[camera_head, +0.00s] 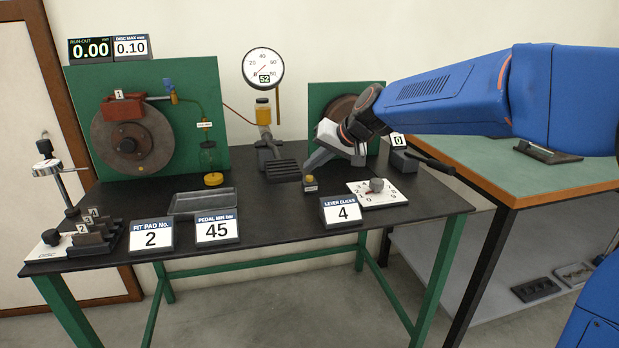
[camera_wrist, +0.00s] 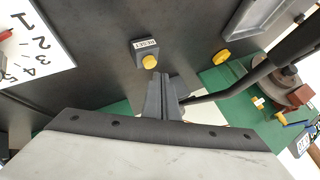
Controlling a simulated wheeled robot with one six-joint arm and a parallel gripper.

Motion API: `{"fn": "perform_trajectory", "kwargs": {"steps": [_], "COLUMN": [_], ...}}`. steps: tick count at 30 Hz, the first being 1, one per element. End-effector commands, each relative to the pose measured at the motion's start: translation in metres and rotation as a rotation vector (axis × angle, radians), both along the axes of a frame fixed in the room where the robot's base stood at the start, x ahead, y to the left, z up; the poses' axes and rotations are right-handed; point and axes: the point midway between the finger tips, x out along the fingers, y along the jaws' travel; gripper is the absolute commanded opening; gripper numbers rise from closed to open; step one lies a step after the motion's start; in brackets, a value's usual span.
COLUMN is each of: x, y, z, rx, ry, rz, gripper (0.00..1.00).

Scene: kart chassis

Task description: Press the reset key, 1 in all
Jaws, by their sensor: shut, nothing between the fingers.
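The reset key is a small dark box with a yellow button (camera_head: 309,179) on the black bench top, left of the dial plate. In the wrist view its label reads RESET and the yellow button (camera_wrist: 149,62) shows just beyond my fingertips. My gripper (camera_head: 306,168) is shut and empty, angled down from the right, with its tips close above the button. In the wrist view the shut fingers (camera_wrist: 160,78) lie slightly to the right of the button, and a small gap shows between them. I cannot tell the exact height of the tips over the button.
The black pedal (camera_head: 283,171) stands left of the reset key. A white dial plate (camera_head: 378,195) and the lever clicks card (camera_head: 342,211) are to its right and front. A grey tray (camera_head: 202,200) and a yellow cap (camera_head: 213,179) lie further left.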

Motion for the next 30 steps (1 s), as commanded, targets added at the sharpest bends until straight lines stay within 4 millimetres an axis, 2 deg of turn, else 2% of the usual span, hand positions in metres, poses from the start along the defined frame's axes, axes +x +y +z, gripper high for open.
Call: {"fn": "perform_trajectory", "kwargs": {"steps": [30], "x": [0.000], "y": [0.000], "z": [-0.011], "rx": [0.000], "ry": [0.000], "rz": [0.000], "gripper": [0.00]}}
